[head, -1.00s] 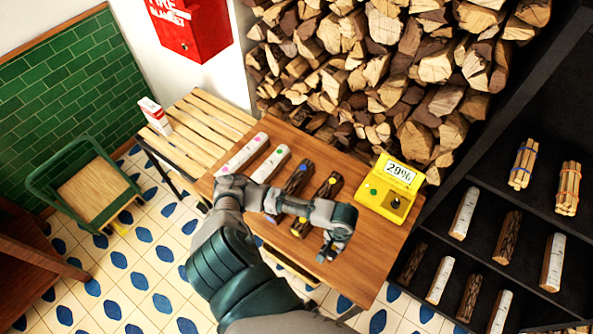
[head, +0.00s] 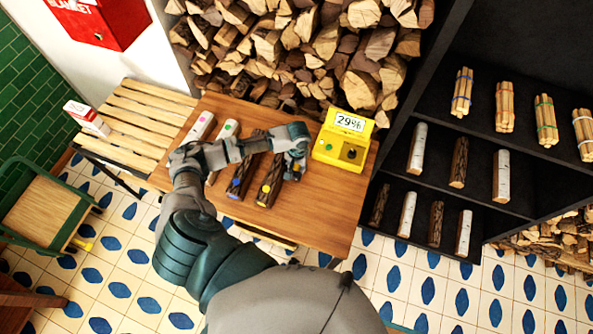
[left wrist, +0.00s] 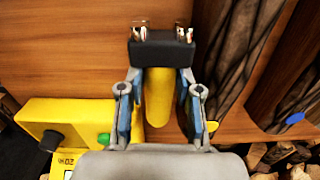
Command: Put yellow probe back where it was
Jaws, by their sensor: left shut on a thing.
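The yellow probe (left wrist: 158,100) has a black head with metal pins and shows in the left wrist view. My left gripper (left wrist: 160,90) is shut on it, one finger on each side of its yellow body. In the head view my left gripper (head: 296,172) is over the table, just left of the yellow meter (head: 338,153); I cannot make out the probe there. The meter reads 29% and has a dark knob. Its yellow body also shows in the left wrist view (left wrist: 75,112), to the left of the probe. My right gripper is not in view.
The wooden table (head: 318,212) holds a white log with a pink dot (head: 200,127), one with a green dot, a dark log with a blue dot (head: 240,180) and one with a yellow dot (head: 268,185). Stacked firewood stands behind. A dark shelf (head: 480,120) stands right. The table's front right is clear.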

